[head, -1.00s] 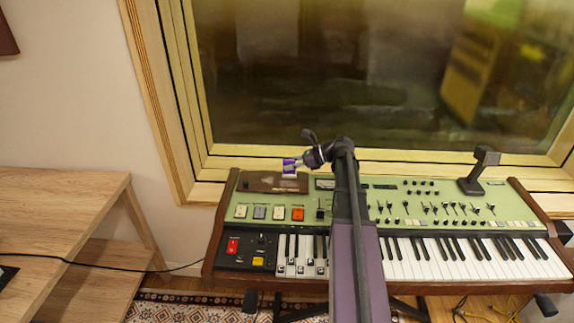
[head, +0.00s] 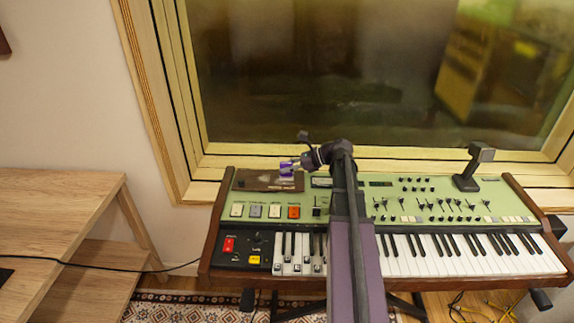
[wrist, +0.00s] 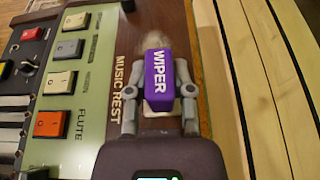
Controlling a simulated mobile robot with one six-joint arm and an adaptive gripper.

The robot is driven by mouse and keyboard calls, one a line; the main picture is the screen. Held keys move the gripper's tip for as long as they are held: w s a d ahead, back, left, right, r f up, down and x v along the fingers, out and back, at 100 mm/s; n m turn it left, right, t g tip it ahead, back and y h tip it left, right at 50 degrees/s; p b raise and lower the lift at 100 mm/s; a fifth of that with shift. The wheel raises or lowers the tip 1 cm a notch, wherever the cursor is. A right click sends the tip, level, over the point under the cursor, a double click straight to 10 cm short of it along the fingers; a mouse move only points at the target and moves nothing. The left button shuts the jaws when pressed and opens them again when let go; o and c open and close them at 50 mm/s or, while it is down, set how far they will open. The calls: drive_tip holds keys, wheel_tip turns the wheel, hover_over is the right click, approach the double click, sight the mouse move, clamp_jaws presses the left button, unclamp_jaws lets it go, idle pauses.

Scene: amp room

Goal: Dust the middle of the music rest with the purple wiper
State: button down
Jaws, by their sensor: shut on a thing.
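The purple wiper (wrist: 159,80), lettered WIPER, is between the fingers of my gripper (wrist: 160,98) in the wrist view. My gripper is shut on it. The wiper is over the brown music rest (wrist: 136,20), beside the MUSIC REST lettering. A pale dusty patch shows on the wood just beyond the wiper's far end. In the head view the wiper (head: 286,169) is at the right part of the music rest (head: 255,182), with my gripper (head: 296,163) reaching from the right. I cannot tell whether the wiper's underside touches the wood.
The green keyboard (head: 440,205) carries switches, sliders and keys around the rest. A dark stand-like object (head: 472,168) rises at its right. The window frame (head: 300,165) runs close behind. A wooden shelf unit (head: 60,200) stands at the left, with free space above it.

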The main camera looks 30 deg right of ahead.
drive_tip(key=shift+s+a+f, duration=0.1)
drive_tip(key=shift+s+a, duration=0.2)
drive_tip(key=shift+s, duration=0.25)
drive_tip(key=shift+s+a, duration=0.1)
drive_tip(key=shift+s, duration=0.05)
drive_tip(key=shift+s+a, duration=0.4)
drive_tip(key=shift+s, duration=0.3)
drive_tip(key=shift+s+a, duration=0.4)
drive_tip(key=shift+s, duration=0.3)
drive_tip(key=shift+w, duration=0.1)
wheel_tip(320, 180, up, 6)
drive_tip(key=p, duration=0.6)
drive_tip(key=shift+r, duration=0.2)
wheel_tip(320, 180, up, 3)
drive_tip(key=p, duration=0.3)
